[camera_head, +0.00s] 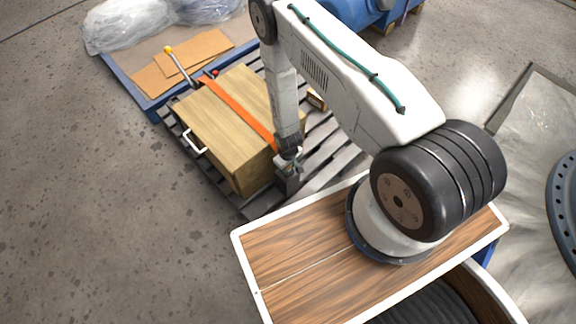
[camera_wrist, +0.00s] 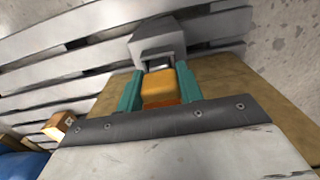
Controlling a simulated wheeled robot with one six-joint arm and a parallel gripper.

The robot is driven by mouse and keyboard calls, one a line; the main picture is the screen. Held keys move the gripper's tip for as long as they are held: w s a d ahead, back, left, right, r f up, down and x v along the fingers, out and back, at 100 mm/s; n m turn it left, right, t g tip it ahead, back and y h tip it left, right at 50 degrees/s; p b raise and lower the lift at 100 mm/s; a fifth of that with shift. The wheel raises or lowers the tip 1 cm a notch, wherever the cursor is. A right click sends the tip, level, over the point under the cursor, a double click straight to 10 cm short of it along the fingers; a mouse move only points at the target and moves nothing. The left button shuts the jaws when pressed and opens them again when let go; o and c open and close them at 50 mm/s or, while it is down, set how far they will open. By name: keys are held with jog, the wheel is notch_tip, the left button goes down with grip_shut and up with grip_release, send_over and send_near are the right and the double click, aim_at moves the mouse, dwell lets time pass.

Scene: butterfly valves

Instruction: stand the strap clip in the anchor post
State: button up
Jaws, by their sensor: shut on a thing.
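In the wrist view my gripper (camera_wrist: 158,90) has its teal fingers closed on both sides of a yellow-orange piece, which I take for the strap clip (camera_wrist: 158,87). A grey block-shaped metal post, apparently the anchor post (camera_wrist: 158,38), stands just beyond the fingertips, with an opening facing the clip. The clip's far end is close to this opening; I cannot tell whether it is inside. In the head view my gripper (camera_head: 288,153) points down beside the wooden crate's right edge, above the grey post (camera_head: 288,183). The clip is too small to make out there.
The wooden crate (camera_head: 222,119) with an orange strap (camera_head: 240,113) stands on a slatted grey pallet (camera_head: 325,152). A yellow-knobbed lever (camera_head: 178,62) and a white handle (camera_head: 194,143) stick out from it. A small cardboard box (camera_wrist: 59,125) lies on the pallet. Open floor lies left.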

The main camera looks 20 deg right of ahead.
jog(key=shift+f, duration=0.15)
jog(key=o, duration=1.2)
notch_tip(320, 180, up, 8)
jog(key=shift+f, duration=0.1)
